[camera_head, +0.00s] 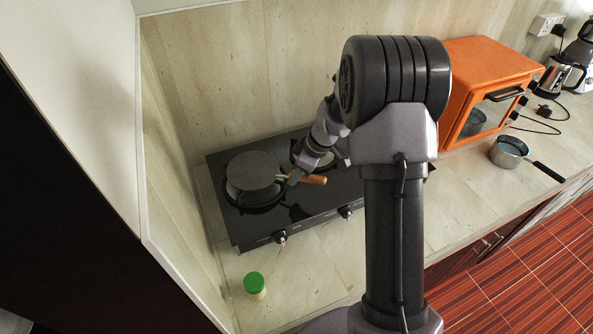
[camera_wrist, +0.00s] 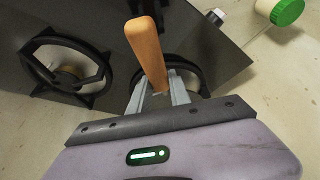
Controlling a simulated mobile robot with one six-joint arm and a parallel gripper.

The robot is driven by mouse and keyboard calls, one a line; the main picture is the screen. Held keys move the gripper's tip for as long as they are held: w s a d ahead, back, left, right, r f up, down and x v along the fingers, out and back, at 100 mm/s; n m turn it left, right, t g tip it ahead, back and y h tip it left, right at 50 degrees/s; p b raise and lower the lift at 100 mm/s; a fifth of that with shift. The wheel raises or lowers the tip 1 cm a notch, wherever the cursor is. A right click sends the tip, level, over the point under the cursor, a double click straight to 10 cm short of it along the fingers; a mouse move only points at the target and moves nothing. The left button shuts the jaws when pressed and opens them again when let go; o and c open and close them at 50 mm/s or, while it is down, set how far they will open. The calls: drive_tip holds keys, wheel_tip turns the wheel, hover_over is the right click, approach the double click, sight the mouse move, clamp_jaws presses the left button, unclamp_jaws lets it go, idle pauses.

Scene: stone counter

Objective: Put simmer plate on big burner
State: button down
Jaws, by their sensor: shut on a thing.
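The simmer plate (camera_head: 253,172) is a grey round disc over the left burner (camera_head: 258,206) of the black cooktop. The burner's dark ring shows around its lower edge. I cannot tell whether the plate touches it. The plate's wooden handle (camera_head: 314,180) points right in the head view and up in the wrist view (camera_wrist: 146,55). My gripper (camera_head: 291,178) is shut on the simmer plate near the base of this handle; its fingers show in the wrist view (camera_wrist: 158,95). The disc is hidden in the wrist view.
The cooktop (camera_head: 300,209) stands by the left and back walls. Another burner (camera_head: 310,152) is partly behind my arm. A green-lidded jar (camera_head: 255,285) stands in front. An orange oven (camera_head: 492,75) and a saucepan (camera_head: 509,152) are at right.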

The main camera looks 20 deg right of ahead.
drive_tip(key=shift+f+b, duration=0.55)
drive_tip(key=shift+b, duration=0.2)
drive_tip(key=c, duration=1.1)
unclamp_jaws()
drive_tip(key=shift+r, duration=0.1)
